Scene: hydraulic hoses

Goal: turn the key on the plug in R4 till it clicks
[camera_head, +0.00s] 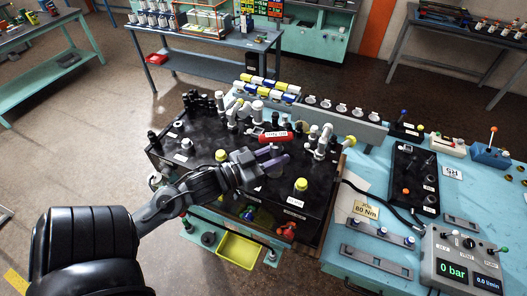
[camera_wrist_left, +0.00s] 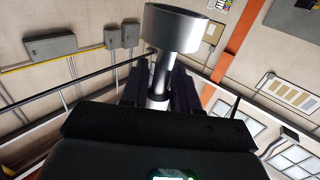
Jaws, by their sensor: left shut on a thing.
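My left gripper (camera_head: 276,159) reaches in from the left over the black manifold block (camera_head: 180,160), its jaws toward the block's middle. In the left wrist view its two dark fingers (camera_wrist_left: 158,88) are shut on the narrow stem of a grey metal piece (camera_wrist_left: 176,28) with a wide round head, which looks like the key. The head stands clear of the fingertips, with only room background behind it. A yellow-capped post (camera_head: 301,185) stands right of the gripper, and another yellow cap (camera_head: 221,156) is behind the wrist. The R4 mark is not legible, and I cannot tell which plug is there.
White and grey hose fittings (camera_head: 322,140) and a red labelled cylinder (camera_head: 274,137) stand close behind the gripper. A yellow tray (camera_head: 238,251) is below the block's front. A grey gauge box (camera_head: 462,262) reading 0 bar sits on the blue bench at right.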

